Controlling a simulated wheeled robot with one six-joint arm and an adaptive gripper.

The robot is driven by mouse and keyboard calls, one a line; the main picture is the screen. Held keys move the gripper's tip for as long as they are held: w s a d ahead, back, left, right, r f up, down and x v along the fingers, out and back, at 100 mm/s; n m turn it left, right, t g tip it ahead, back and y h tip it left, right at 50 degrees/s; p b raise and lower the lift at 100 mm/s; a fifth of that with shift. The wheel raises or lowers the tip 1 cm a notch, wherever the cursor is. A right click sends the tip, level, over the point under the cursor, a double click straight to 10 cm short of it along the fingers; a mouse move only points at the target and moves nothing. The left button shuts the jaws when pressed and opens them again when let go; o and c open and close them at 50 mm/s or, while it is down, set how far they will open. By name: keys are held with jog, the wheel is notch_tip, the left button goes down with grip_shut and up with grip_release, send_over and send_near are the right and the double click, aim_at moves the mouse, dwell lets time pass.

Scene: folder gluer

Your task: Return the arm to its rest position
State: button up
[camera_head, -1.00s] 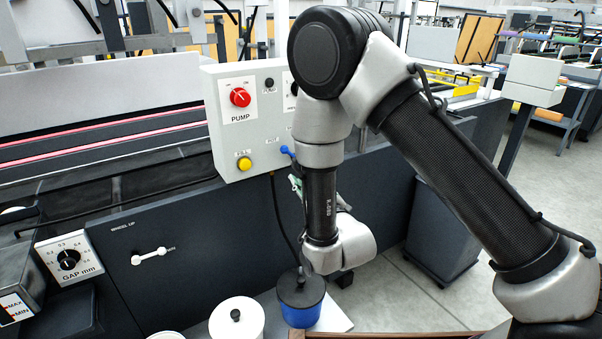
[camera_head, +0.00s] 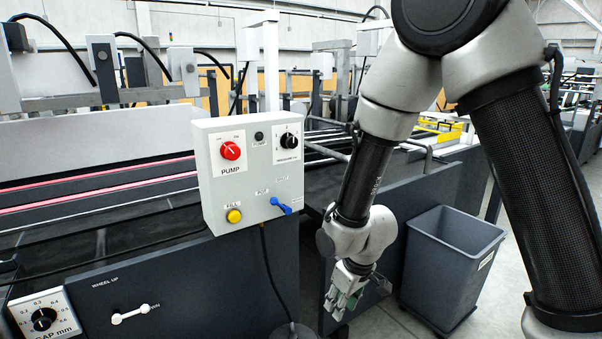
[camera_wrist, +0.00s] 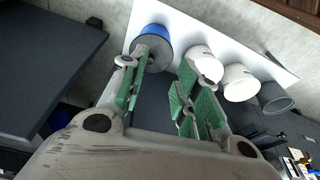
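My arm hangs from the upper right in the head view, with its forearm angled down and my gripper (camera_head: 345,290) low, in front of the machine's dark side and left of the grey bin. In the wrist view my gripper (camera_wrist: 160,95) has its two green-padded fingers spread apart. Nothing shows between the fingers. A blue pot (camera_wrist: 153,45) and white pots lie beyond the fingertips on a white board, apart from the gripper.
The control box (camera_head: 250,175) with a red pump knob (camera_head: 230,151), a yellow button and a blue lever stands left of my arm. A grey bin (camera_head: 450,265) stands right of my gripper. The gap dial (camera_head: 43,318) and wheel-up lever (camera_head: 135,314) are at lower left.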

jog(key=s+d+r+m, duration=0.2)
jog(key=s+d+r, duration=0.2)
jog(key=d+r, duration=0.5)
jog(key=s+d+r+m+t+h, duration=0.1)
jog(key=s+d+r+m, duration=0.2)
jog(key=s+d+r, duration=0.2)
jog(key=s+d+r+m+t, duration=0.1)
jog(key=s+d+r+m, duration=0.2)
jog(key=d+r, duration=0.9)
notch_tip(320, 180, up, 2)
jog(key=shift+s+d+r+h, duration=0.2)
jog(key=shift+s+d+h, duration=0.2)
jog(key=shift+s, duration=0.85)
